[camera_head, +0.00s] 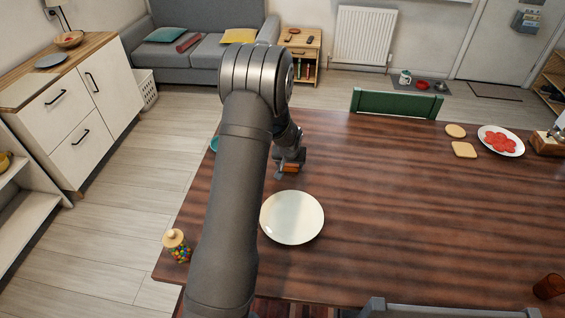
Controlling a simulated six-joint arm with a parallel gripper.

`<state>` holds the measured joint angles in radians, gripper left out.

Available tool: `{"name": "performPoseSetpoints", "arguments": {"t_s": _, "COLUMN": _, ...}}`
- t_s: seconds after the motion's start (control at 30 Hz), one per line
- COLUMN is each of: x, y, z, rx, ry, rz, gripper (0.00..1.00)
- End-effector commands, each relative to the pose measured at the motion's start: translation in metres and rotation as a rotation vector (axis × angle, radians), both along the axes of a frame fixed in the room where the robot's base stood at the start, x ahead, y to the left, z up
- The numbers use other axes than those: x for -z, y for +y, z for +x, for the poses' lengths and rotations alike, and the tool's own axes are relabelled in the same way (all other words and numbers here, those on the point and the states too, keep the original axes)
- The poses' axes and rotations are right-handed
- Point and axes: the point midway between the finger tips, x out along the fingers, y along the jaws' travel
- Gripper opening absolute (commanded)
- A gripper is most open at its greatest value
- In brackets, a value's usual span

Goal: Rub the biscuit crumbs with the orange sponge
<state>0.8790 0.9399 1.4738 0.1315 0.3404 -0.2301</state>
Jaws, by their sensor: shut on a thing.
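My gripper (289,171) is at the left part of the wooden table (400,210), just behind the white plate (292,217). It points down and is shut on the orange sponge (291,168), of which only a small part shows between the fingers. The sponge is at or close to the table top; I cannot tell whether it touches. No biscuit crumbs can be made out; my arm and gripper hide part of the table there.
A jar of coloured sweets (178,246) stands at the left edge. A teal dish (215,144) is partly hidden behind my arm. Bread slices (464,150), a plate of red slices (500,141) and a brown glass (548,287) are at right. The table's middle is clear.

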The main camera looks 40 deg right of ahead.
Motion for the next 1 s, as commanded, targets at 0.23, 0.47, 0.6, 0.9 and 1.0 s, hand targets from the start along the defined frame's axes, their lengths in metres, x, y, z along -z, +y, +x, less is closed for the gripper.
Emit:
{"name": "performPoseSetpoints", "arguments": {"t_s": 0.23, "x": 0.001, "y": -0.017, "z": -0.017, "rx": 0.004, "ry": 0.0, "rz": 0.002, "gripper": 0.45}}
{"name": "performPoseSetpoints", "arguments": {"t_s": 0.47, "x": 0.001, "y": -0.032, "z": -0.032, "rx": 0.004, "ry": 0.0, "rz": 0.002, "gripper": 0.45}}
{"name": "performPoseSetpoints", "arguments": {"t_s": 0.6, "x": 0.001, "y": -0.041, "z": -0.041, "rx": 0.003, "ry": 0.0, "rz": 0.0, "gripper": 0.45}}
{"name": "performPoseSetpoints", "arguments": {"t_s": 0.9, "x": 0.0, "y": -0.023, "z": -0.042, "rx": -0.002, "ry": 0.001, "rz": 0.001, "gripper": 0.45}}
{"name": "performPoseSetpoints", "arguments": {"t_s": 1.0, "x": 0.001, "y": -0.017, "z": -0.036, "rx": -0.003, "ry": 0.001, "rz": 0.001, "gripper": 0.45}}
